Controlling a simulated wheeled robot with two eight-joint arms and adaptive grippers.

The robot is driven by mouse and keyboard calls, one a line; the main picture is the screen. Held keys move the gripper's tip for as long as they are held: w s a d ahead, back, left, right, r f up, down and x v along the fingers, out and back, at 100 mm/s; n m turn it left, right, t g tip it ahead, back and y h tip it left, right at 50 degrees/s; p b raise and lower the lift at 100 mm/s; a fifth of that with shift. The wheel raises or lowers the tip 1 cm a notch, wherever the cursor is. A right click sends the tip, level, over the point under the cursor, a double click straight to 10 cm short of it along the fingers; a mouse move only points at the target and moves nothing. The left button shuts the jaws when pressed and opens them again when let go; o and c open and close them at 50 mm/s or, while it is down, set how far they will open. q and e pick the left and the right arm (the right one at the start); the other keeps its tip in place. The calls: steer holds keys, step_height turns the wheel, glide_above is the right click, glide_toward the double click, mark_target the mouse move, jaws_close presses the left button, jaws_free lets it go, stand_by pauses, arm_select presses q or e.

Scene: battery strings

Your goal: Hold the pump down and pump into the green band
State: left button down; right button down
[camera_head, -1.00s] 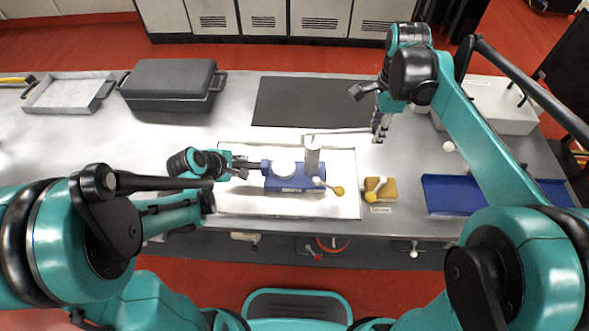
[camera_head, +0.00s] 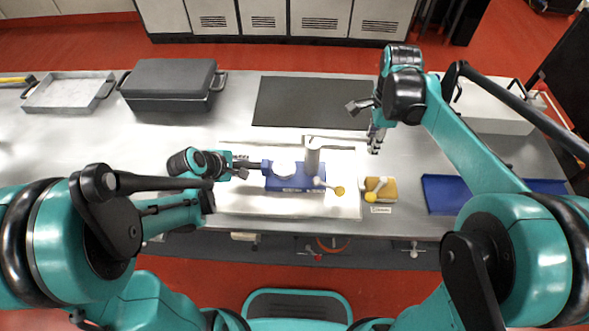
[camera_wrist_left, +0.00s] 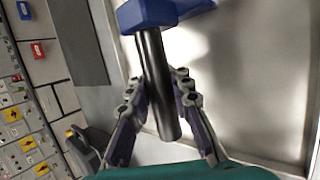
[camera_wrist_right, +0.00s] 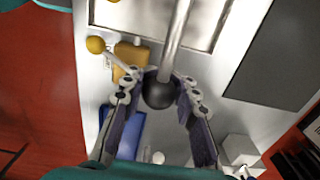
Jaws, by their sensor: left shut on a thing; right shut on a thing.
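The pump (camera_head: 295,183) has a blue base, a white round gauge face (camera_head: 284,168) and an upright grey cylinder (camera_head: 313,155), on a pale tray (camera_head: 240,205). My left gripper (camera_head: 240,166) is shut on the black bar (camera_wrist_left: 157,85) that sticks out of the base's left side; the bar also shows between its fingers in the left wrist view. My right gripper (camera_head: 375,143) is shut on the black ball end (camera_wrist_right: 158,90) of the metal pump lever (camera_wrist_right: 178,35). The gauge's needle and green band are too small to make out.
A yellow block (camera_head: 384,187) with a small lever and a blue tray (camera_head: 440,190) lie right of the pump. A dark mat (camera_head: 310,102) lies behind it. A dark lidded box (camera_head: 170,88) and grey tray (camera_head: 68,93) stand at the back left.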

steer(key=shift+a+f, duration=0.15)
steer(key=shift+f, duration=0.55)
steer(key=shift+a+f, duration=0.1)
steer(key=shift+f, duration=0.55)
steer(key=shift+a+f, duration=0.1)
steer(key=shift+f, duration=0.4)
steer(key=shift+d+r, duration=0.2)
steer(key=shift+r, duration=0.85)
steer(key=shift+d+r, duration=0.2)
steer(key=shift+r, duration=0.8)
